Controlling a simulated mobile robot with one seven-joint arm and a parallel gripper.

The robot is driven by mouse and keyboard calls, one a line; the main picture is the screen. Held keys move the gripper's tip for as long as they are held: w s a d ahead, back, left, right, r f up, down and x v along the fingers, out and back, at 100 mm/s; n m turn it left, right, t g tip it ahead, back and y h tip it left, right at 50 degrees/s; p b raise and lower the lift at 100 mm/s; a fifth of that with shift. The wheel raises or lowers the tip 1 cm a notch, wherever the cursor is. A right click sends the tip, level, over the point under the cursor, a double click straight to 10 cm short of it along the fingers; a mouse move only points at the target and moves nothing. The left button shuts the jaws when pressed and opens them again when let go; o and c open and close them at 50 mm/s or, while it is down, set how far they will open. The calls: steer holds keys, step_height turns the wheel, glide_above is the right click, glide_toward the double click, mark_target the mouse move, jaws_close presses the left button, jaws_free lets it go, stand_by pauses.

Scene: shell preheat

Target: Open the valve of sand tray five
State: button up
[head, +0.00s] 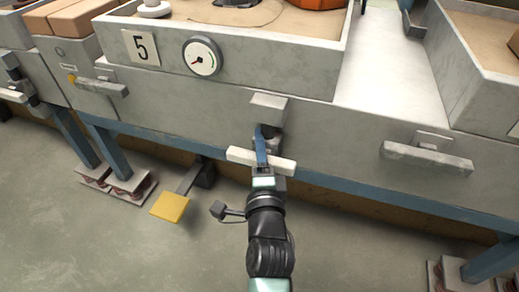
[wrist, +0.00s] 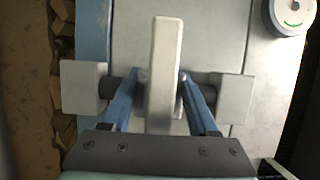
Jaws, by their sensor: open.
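Sand tray five (head: 315,84) has a grey front with a plate marked "5" (head: 141,47). Its valve has a pale bar handle (head: 240,156), which lies crosswise to the short dark pipe between two grey blocks. The handle (wrist: 164,60) also shows in the wrist view, upright in the picture. My gripper (head: 263,136) is at the valve. In the wrist view its blue fingers (wrist: 162,78) are open, one on each side of the handle. The right finger looks very close to it; I cannot tell whether it touches. My fingers hide part of the valve in the head view.
A round gauge (head: 202,57) is on the tray front. Similar valve handles are at left (head: 98,87) and right (head: 427,157). A yellow pedal (head: 170,208) is below, left of my arm. A blue rail (head: 335,185) runs under the trays.

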jaws_close()
stand_by(1.4)
